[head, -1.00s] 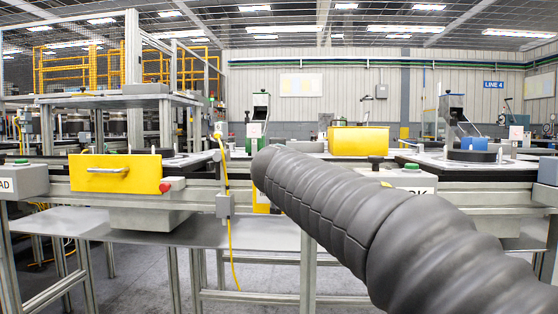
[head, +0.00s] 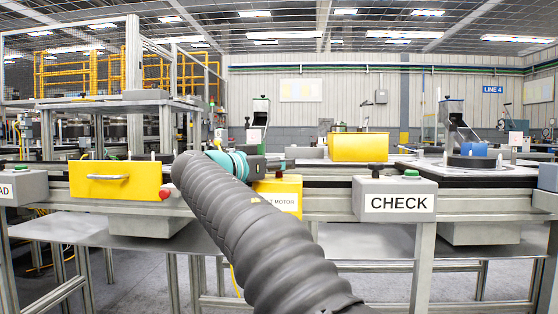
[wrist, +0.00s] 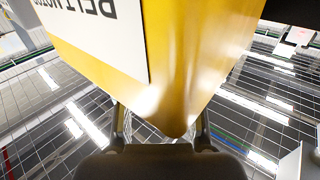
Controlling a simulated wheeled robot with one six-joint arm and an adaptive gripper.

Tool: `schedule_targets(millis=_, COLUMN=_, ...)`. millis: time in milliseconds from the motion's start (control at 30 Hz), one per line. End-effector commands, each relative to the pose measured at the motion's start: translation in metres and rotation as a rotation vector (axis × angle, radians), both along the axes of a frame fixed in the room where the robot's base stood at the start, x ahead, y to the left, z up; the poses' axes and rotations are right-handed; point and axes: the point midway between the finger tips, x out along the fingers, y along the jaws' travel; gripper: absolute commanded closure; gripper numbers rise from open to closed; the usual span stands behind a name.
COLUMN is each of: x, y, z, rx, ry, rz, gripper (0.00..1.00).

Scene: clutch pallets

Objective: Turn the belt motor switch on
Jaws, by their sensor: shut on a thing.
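The yellow belt motor box (head: 285,190) sits on the front rail of the line in the head view, its white label partly hidden by my arm. A small dark and red knob shows on its top. My gripper (head: 272,163) is at the top of this box. In the wrist view the box (wrist: 200,50) fills the upper middle, its label upside down. My gripper's fingers (wrist: 160,128) stand on either side of the box's lower yellow end in that view. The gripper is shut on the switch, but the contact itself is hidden.
The grey CHECK box (head: 394,198) with a black knob and green button is right of the belt motor box. A yellow drawer-like box (head: 115,181) with a handle and red button is at left. A yellow bin (head: 358,147) stands behind on the line.

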Motion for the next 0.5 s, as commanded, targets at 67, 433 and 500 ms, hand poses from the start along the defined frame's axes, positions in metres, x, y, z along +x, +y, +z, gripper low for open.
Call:
schedule_targets(millis=67, x=0.0011, y=0.0004, z=0.0049, rx=-0.002, ry=-0.004, rz=-0.033, gripper=0.97)
schedule_targets(millis=433, x=-0.0003, y=-0.0004, z=0.0034, rx=-0.001, ry=-0.006, rz=-0.110, gripper=0.97)
schedule_targets(millis=500, x=-0.0005, y=-0.0005, z=0.0033, rx=0.000, ry=-0.006, rz=-0.112, gripper=0.97)
